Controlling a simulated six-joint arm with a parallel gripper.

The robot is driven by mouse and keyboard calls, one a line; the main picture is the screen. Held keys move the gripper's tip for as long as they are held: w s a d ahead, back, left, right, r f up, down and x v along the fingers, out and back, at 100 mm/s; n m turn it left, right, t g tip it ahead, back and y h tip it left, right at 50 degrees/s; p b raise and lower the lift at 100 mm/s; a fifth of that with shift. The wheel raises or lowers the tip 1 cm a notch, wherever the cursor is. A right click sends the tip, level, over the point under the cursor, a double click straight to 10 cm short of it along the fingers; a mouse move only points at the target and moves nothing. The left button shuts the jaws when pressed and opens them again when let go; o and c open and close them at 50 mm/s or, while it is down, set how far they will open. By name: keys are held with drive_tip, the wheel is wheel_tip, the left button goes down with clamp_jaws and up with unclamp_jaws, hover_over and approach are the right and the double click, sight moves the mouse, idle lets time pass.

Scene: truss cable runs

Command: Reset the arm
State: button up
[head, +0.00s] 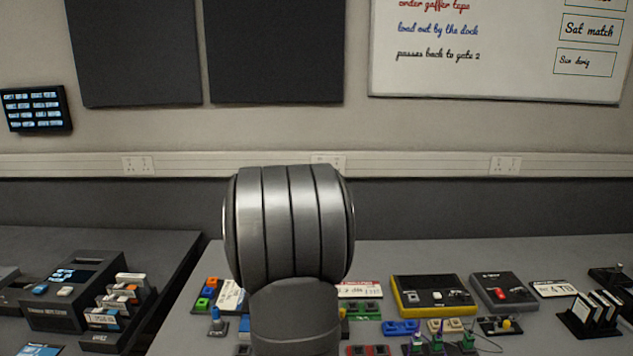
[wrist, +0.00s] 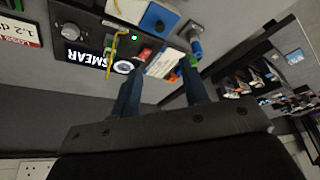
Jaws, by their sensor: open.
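My gripper (wrist: 160,68) shows in the wrist view, where the picture looks turned over. Its two dark blue fingers are spread apart with nothing seen held between them. The fingers point toward a dark panel (wrist: 92,30) with a knob, a green light and a lit display reading "SMEAR". A yellow cable (wrist: 112,50) runs on that panel near the left finger. In the head view my grey arm fills the middle and hides the gripper and part of the bench behind it.
In the head view, a yellow-edged box (head: 434,296) and a grey box (head: 504,292) stand on the bench right of my arm. Several small coloured connectors sit in front. A dark device (head: 70,290) stands on the left bench. The wall above is clear of the arm.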

drive_tip(key=s+d+r+m+h, duration=0.1)
drive_tip(key=s+d+r+m, duration=0.1)
drive_tip(key=d, duration=0.9)
drive_tip(key=s+m, duration=0.1)
drive_tip(key=s, duration=0.1)
drive_tip(key=shift+s+r+h, duration=0.3)
drive_tip(key=shift+s, duration=0.05)
drive_tip(key=shift+a, duration=0.1)
drive_tip(key=w+a+f+n+y, duration=0.1)
drive_tip(key=w+a+f+n, duration=0.2)
drive_tip(key=a, duration=0.7)
drive_tip(key=w+a+f, duration=0.3)
drive_tip(key=w+f, duration=0.1)
drive_tip(key=f, duration=0.3)
drive_tip(key=shift+y, duration=0.3)
drive_tip(key=shift+r, duration=0.1)
